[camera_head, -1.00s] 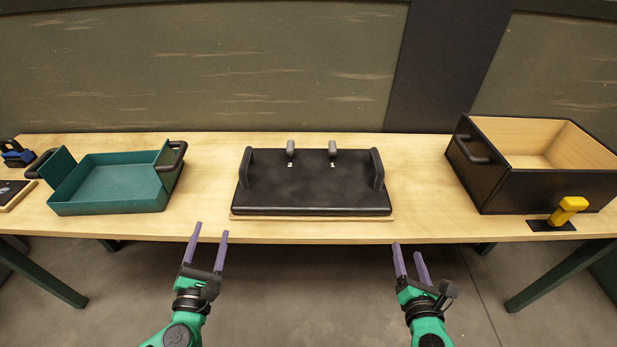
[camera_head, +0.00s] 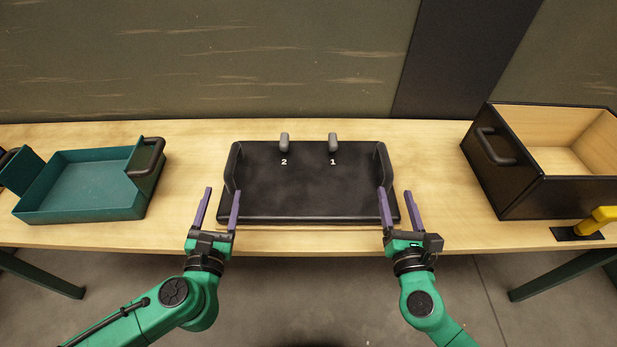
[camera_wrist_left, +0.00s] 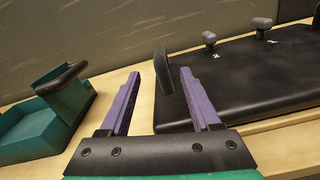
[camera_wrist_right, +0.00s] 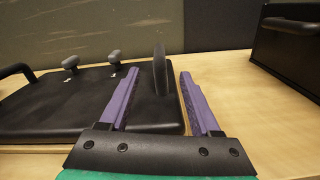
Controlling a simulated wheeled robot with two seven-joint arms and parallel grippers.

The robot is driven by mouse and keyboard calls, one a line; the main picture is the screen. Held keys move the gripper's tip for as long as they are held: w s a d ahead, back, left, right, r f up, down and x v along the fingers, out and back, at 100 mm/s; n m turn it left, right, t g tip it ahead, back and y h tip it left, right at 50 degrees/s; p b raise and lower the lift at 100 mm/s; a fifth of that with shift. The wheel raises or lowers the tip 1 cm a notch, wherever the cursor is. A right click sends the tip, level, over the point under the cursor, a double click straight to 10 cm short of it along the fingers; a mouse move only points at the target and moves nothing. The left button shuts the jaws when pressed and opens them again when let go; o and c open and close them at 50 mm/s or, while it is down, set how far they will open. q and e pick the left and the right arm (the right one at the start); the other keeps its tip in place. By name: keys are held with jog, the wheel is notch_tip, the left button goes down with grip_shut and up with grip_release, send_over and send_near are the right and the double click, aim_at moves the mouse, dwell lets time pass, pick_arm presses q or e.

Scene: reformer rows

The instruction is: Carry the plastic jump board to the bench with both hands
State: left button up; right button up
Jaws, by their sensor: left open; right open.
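The black plastic jump board (camera_head: 305,185) lies flat on the wooden table, with two grey pegs marked 2 and 1 at its back and an upright handle at each side. My left gripper (camera_head: 220,207) is open near the board's front left corner. In the left wrist view the left handle (camera_wrist_left: 163,68) stands ahead, between the fingertips. My right gripper (camera_head: 400,208) is open near the front right corner. In the right wrist view the right handle (camera_wrist_right: 160,70) stands ahead, between the fingertips. Neither gripper is shut on a handle.
A teal tray (camera_head: 85,212) with dark handles is on the left of the table (camera_head: 440,215). A black box with a wooden inside (camera_head: 515,185) is on the right, with a yellow-handled item (camera_head: 597,220) before it. Bare tabletop lies on both sides of the board.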

aim_at(233, 156)
pick_arm(q)
jog(key=w, duration=1.3)
jog(key=shift+w, duration=0.15)
pick_arm(e)
jog(key=w, duration=1.3)
jog(key=shift+w, duration=0.1)
pick_arm(q)
grip_shut()
pick_arm(e)
grip_shut()
